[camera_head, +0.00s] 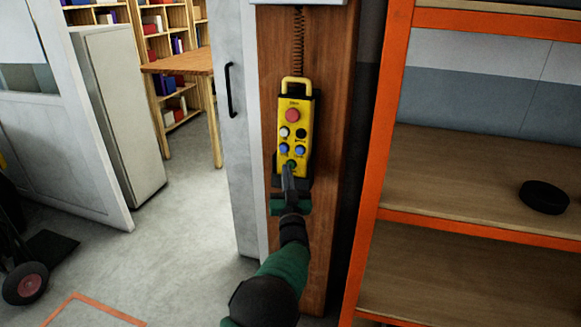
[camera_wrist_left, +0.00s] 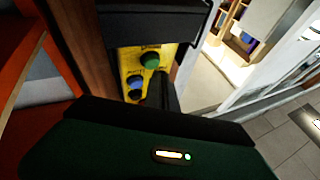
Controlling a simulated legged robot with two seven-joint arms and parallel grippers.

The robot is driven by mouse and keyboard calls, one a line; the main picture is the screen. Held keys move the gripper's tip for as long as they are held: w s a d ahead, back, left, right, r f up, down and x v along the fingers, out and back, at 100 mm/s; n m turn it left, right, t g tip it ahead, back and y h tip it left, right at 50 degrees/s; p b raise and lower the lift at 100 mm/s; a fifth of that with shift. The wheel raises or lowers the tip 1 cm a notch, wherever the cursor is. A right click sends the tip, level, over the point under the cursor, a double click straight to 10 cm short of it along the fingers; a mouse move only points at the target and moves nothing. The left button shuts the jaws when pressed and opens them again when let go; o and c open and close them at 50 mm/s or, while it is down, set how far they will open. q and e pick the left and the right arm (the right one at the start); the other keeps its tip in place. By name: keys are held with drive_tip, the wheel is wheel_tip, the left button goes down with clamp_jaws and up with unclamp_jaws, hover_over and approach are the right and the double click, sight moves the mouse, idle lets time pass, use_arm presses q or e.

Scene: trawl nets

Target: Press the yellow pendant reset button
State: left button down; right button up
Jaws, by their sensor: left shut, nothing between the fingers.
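The yellow pendant (camera_head: 293,125) hangs upright on a wooden board, below a coiled cord. Its face has a large red button (camera_head: 292,115) at the top, a white and a black button below it, then two blue buttons, and a green button (camera_head: 291,165) at the bottom. My left gripper (camera_head: 287,170) is shut and empty, with its tips at the lower end of the pendant, over or beside the green button. In the left wrist view the green button (camera_wrist_left: 151,60) and a blue button (camera_wrist_left: 135,83) show close to the dark finger; contact cannot be told. My right gripper is out of view.
An orange-framed shelf (camera_head: 376,175) stands to the right, with a black round object (camera_head: 544,197) on it. A grey door with a black handle (camera_head: 231,90) is left of the board. The floor at the left is mostly open, with a wheeled cart (camera_head: 25,283) at the edge.

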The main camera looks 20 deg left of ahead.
use_arm(q)
drive_tip(key=shift+w, duration=0.1)
idle(0.7)
drive_tip(key=shift+w, duration=0.3)
drive_tip(key=shift+w+b, duration=0.4)
drive_tip(key=shift+b, duration=0.05)
idle(0.6)
drive_tip(key=shift+s, duration=0.1)
drive_tip(key=shift+s+r, duration=0.1)
drive_tip(key=shift+s, duration=0.65)
drive_tip(key=s, duration=0.5)
drive_tip(key=shift+a+r, duration=0.1)
drive_tip(key=shift+r, duration=0.25)
idle(0.3)
